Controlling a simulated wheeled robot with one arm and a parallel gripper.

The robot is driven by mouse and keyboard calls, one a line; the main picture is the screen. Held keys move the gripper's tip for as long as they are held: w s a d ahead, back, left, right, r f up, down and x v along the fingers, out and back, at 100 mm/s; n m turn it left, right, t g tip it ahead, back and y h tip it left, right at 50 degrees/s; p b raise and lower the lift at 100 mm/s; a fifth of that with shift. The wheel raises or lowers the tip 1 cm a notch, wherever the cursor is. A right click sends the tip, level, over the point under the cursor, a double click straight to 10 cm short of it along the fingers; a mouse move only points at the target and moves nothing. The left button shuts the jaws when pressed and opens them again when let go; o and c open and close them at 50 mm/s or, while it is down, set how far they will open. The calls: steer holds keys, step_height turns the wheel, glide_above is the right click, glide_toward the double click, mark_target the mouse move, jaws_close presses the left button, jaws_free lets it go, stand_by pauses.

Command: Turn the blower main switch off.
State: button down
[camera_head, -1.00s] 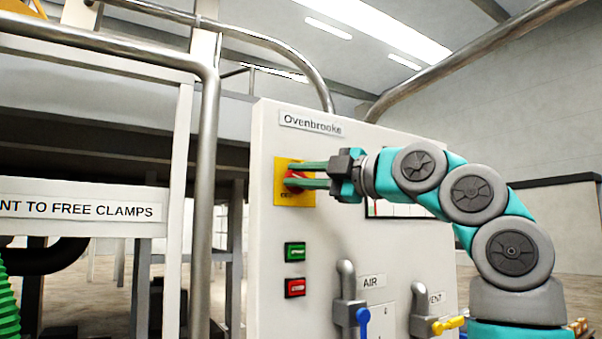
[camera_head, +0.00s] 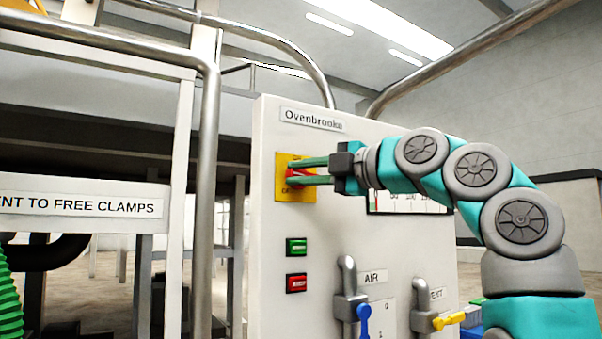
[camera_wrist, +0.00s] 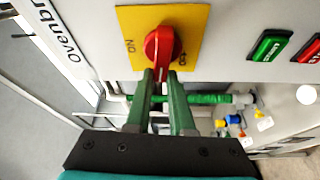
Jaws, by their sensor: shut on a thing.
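The blower main switch is a red rotary knob (camera_head: 296,176) on a yellow plate (camera_head: 284,195), high on the white cabinet's front. In the wrist view the red knob (camera_wrist: 159,48) sits on its yellow plate (camera_wrist: 195,25), with ON printed to its left and OFF to its lower right. The knob's grip points down toward my gripper there. My gripper (camera_head: 295,172) reaches in from the right with its two long green fingers. In the wrist view the fingertips (camera_wrist: 161,78) are shut on the knob's grip, one on each side, partly hiding it.
Below the switch are a green button (camera_head: 296,247) and a red button (camera_head: 296,283). Lower on the cabinet are a blue-handled AIR valve (camera_head: 363,318) and a yellow-handled valve (camera_head: 448,321). A metal post (camera_head: 207,200) stands left of the cabinet.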

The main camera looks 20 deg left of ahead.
steer(key=c, duration=0.8)
jaws_free()
steer(key=b+v, duration=0.1)
steer(key=v, duration=0.6)
steer(key=shift+s+d, duration=0.1)
steer(key=shift+d, duration=0.25)
